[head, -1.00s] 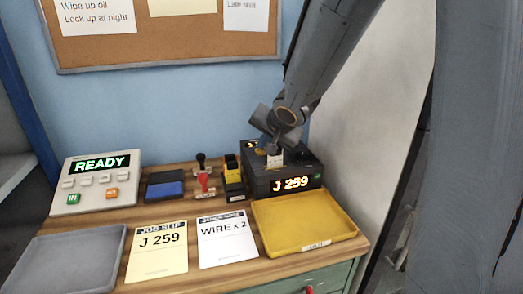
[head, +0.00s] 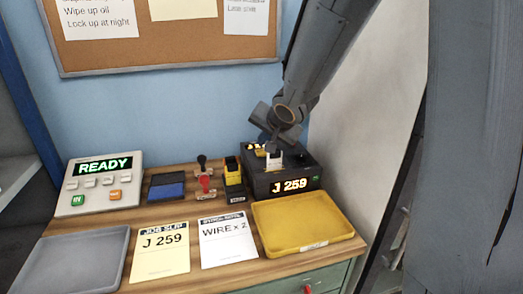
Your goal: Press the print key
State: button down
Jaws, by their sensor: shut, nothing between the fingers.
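The black label printer (head: 262,187) stands at the back right of the bench, its front display (head: 289,185) lit with "J 259". My gripper (head: 274,160) is over the top of the printer, pointing down, shut and empty. Its tips are at or just above the printer's top; I cannot tell whether they touch. The print key cannot be made out, as my gripper and arm cover part of the printer's top. A small green mark (head: 316,179) shows at the right of the printer's front.
A panel (head: 104,165) reading "READY" stands at left. A yellow tray (head: 300,222), a grey tray (head: 70,260) and two papers (head: 160,255) lie in front.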

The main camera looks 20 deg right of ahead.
aim_at(263, 153)
notch_tip(263, 153, up, 5)
jog(key=p, duration=0.6)
dwell(0.9)
